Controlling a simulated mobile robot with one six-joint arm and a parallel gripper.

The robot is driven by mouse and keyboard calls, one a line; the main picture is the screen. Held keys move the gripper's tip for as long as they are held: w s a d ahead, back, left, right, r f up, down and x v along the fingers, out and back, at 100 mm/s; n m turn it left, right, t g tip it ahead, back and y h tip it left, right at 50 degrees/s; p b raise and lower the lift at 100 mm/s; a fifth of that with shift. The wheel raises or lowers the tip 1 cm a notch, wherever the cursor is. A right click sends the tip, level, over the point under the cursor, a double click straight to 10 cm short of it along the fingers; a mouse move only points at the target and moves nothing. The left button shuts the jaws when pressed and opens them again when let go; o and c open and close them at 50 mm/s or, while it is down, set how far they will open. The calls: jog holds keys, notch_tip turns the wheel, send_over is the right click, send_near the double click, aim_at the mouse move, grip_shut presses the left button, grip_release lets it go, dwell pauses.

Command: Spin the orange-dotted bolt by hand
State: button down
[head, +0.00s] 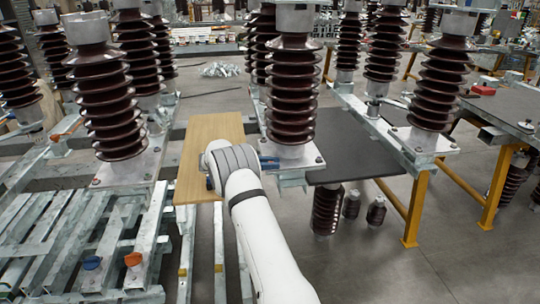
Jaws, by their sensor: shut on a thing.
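My white arm reaches up from the bottom middle of the head view, with its grey wrist in front of the central brown insulator's base. A small blue and dark part beside the wrist, which looks like my gripper (268,162), is at the left edge of that insulator's metal base flange (296,158). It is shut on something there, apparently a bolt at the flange. The bolt and its orange dot are too small or hidden to make out.
Tall brown ribbed insulators (104,100) stand close on both sides. A wooden board (200,150) and a dark mat (355,145) lie beside the central base. An orange cap (133,259) and a blue cap (92,263) sit on the galvanized frame at lower left. Open floor is at lower right.

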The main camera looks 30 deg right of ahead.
jog(key=shift+r+m+g+y+p, duration=0.25)
jog(key=shift+m+g+y+p, duration=0.3)
jog(key=shift+g+p, duration=0.35)
jog(key=shift+f+m, duration=0.1)
jog(key=shift+m, duration=0.15)
jog(key=shift+w, duration=0.1)
jog(key=c, duration=1.3)
grip_release()
jog(key=shift+f, duration=0.1)
jog(key=shift+c, duration=0.2)
